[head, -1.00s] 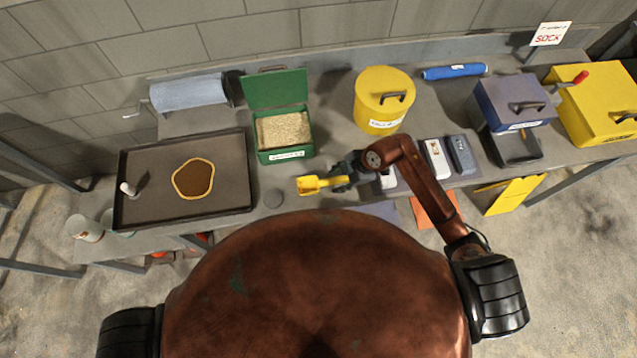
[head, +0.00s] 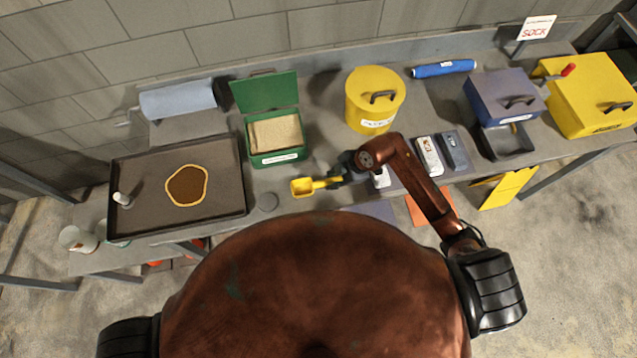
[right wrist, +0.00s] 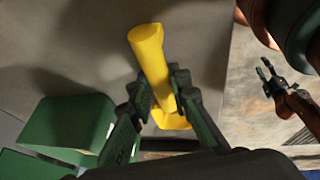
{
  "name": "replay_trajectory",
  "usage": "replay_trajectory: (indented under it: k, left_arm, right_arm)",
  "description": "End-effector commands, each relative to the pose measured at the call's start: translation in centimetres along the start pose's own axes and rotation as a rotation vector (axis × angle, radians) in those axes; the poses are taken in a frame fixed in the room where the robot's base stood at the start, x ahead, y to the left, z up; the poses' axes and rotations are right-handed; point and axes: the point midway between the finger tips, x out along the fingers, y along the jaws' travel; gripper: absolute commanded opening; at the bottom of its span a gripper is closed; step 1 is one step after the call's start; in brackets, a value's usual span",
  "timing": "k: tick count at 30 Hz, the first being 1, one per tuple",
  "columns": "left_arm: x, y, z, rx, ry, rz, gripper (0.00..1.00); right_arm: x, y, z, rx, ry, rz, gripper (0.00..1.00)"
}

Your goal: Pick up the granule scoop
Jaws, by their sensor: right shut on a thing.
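The granule scoop (head: 303,187) is yellow, with a square-looking cup at the left and a handle running right. My right gripper (head: 338,179) is shut on the handle near the table's front edge. In the right wrist view the scoop (right wrist: 150,60) stands between the two dark fingers of my right gripper (right wrist: 160,100), with one end sticking out beyond them. Whether the scoop touches the table is unclear. My left gripper (right wrist: 270,82) shows small and dark at the right of the right wrist view, away from the scoop; its jaws are too small to read.
An open green box (head: 277,157) of granules stands behind the scoop. A dark tray (head: 130,232) with a brown patch lies left. A yellow bin (head: 372,98) stands behind my right arm.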

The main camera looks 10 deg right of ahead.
Motion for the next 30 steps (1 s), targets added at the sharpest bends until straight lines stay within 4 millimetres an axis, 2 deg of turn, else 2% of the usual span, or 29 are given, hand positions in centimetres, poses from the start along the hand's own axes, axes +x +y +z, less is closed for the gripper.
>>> replay_trajectory:
  k: [6,13,21,24,30]
  left_arm:
    - [0.6,0.0,0.1,0.0,-0.001,0.0,0.4]
    - [0.5,0.0,0.1,0.0,-0.001,0.0,0.4]
    - [0.0,-0.1,-0.1,0.0,0.001,0.0,0.4]
    - [0.1,-0.1,0.0,0.0,0.0,0.0,0.4]
    - [0.0,-0.1,0.0,0.0,0.0,-0.001,0.4]
  right_arm:
    - [-0.3,0.1,-0.2,-0.002,0.001,0.001,0.0]
    - [-3.8,0.7,-1.6,-0.005,-0.001,0.004,0.0]
    - [-10.0,-3.8,-4.9,-0.006,0.0,0.002,0.0]
    - [-11.2,-6.1,-5.7,-0.004,0.001,0.001,0.0]
    - [-13.1,-9.3,-7.0,-0.003,0.001,0.001,0.0]
